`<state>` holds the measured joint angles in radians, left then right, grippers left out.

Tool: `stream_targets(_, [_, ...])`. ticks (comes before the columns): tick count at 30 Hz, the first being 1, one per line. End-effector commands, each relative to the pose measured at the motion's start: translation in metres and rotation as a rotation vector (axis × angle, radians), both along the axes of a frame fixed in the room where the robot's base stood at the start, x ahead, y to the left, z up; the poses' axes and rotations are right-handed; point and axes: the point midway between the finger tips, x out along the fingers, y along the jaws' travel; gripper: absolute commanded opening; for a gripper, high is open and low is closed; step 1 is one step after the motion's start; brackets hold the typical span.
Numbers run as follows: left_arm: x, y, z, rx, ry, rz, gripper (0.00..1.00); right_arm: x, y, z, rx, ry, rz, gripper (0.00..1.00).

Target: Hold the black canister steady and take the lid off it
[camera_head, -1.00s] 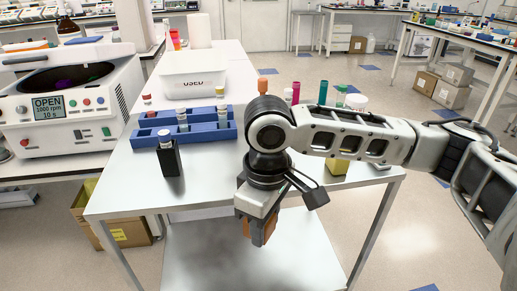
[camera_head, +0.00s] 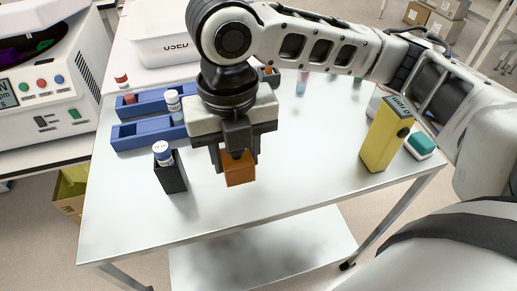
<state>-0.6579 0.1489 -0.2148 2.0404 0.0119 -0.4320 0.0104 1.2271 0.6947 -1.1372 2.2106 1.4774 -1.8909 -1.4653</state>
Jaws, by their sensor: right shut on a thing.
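The black canister (camera_head: 171,178) is a small upright black box on the steel table, left of centre. A white round piece with a bluish top (camera_head: 162,152) sits at its upper end; I cannot tell whether this is the lid. My right gripper (camera_head: 238,163) points down, just right of the canister and apart from it. It is shut on an orange-brown block (camera_head: 239,173), held between its dark fingers. I cannot tell whether the block touches the table. My left gripper is out of view.
A blue rack (camera_head: 150,131) with white-capped vials stands behind the canister. A white bin (camera_head: 160,45) is at the back, a centrifuge (camera_head: 45,120) at the left. A yellow box (camera_head: 385,135) and a green-topped dish (camera_head: 420,146) stand at the right. The front tabletop (camera_head: 270,195) is clear.

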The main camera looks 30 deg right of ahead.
Motion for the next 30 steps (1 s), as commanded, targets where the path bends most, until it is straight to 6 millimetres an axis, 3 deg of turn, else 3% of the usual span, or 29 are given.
stream_targets(6, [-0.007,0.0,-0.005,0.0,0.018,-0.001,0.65,0.037,-0.044,-0.026,-0.003,0.003,-0.013,0.12])
stream_targets(12, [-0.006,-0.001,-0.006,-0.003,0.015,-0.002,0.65,0.056,-0.063,-0.062,-0.001,0.002,-0.006,0.12])
stream_targets(21, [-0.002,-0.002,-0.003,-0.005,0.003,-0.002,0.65,0.069,-0.078,-0.085,-0.001,0.002,-0.006,0.12])
stream_targets(25, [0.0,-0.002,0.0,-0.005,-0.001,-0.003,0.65,0.068,-0.077,-0.105,-0.002,0.004,-0.002,0.12])
stream_targets(30, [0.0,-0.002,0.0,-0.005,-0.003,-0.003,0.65,0.069,-0.077,-0.115,-0.002,0.0,-0.001,0.12])
